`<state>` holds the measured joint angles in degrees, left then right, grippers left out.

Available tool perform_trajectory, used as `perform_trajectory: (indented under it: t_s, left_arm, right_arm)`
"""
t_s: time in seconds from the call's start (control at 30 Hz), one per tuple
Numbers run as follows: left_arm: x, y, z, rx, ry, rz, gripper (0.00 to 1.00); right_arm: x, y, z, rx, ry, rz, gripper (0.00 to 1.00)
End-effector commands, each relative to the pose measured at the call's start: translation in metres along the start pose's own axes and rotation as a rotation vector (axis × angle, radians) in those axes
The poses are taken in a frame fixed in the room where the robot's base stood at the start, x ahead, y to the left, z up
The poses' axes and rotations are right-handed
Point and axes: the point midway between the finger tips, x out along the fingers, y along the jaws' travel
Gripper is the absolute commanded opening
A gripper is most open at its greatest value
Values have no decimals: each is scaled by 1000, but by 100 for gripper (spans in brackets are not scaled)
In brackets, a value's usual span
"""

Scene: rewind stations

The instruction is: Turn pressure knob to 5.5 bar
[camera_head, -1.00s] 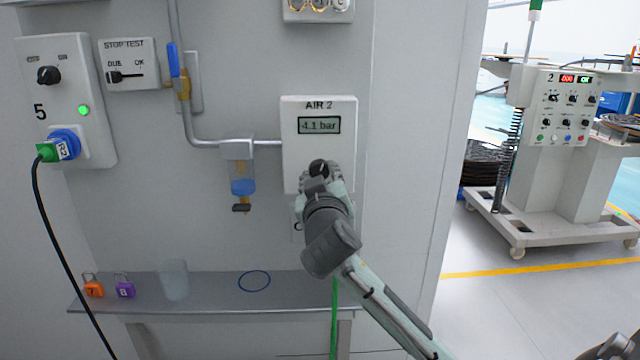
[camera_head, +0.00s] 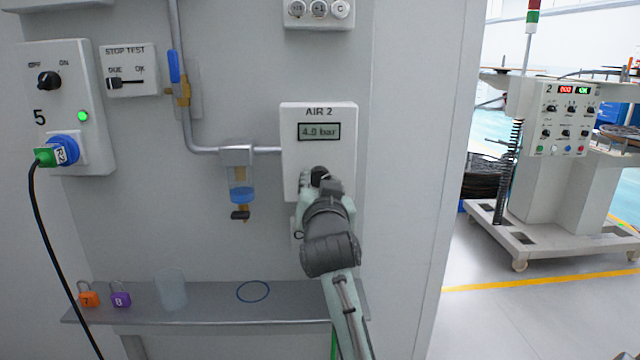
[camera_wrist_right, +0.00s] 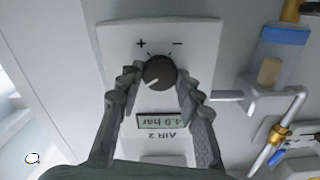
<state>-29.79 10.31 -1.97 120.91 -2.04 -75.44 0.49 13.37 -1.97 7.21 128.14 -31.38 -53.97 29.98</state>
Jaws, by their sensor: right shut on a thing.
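The AIR 2 regulator panel (camera_head: 291,149) is a white box on the grey wall. Its display (camera_head: 319,131) reads about 4.9 bar; the last digit is small. The display also shows upside down in the right wrist view (camera_wrist_right: 172,120). The black pressure knob (camera_wrist_right: 159,72) has a pale pointer line and sits below plus and minus marks in that view. My right gripper (camera_wrist_right: 158,78) is shut on the knob, one finger on each side. In the head view my right gripper (camera_head: 320,178) partly covers the knob. My left gripper is not in view.
Below is a shelf (camera_head: 210,314) with a clear cup (camera_head: 171,290) and orange (camera_head: 89,298) and purple (camera_head: 121,299) padlocks.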

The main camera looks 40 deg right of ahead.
Motion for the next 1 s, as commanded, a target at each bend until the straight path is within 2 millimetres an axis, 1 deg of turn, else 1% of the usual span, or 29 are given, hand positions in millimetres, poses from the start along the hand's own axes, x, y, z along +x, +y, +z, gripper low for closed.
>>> perform_trajectory:
  t_s: [0.47, 0.5, 0.63, 0.9, 1.0]
  left_arm:
    - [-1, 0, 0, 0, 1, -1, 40]
    - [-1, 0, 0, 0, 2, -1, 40]
    - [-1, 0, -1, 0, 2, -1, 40]
    - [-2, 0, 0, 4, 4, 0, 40]
    - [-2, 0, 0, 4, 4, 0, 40]
  right_arm:
    - [0, 0, 0, 12, 1, 0, 6]
    - [0, 0, -1, 12, 1, 0, 40]
    - [0, 0, 0, 12, 1, 0, 56]
    - [0, 0, -1, 11, 1, 0, 56]
    - [0, -2, -6, 13, 3, 0, 56]
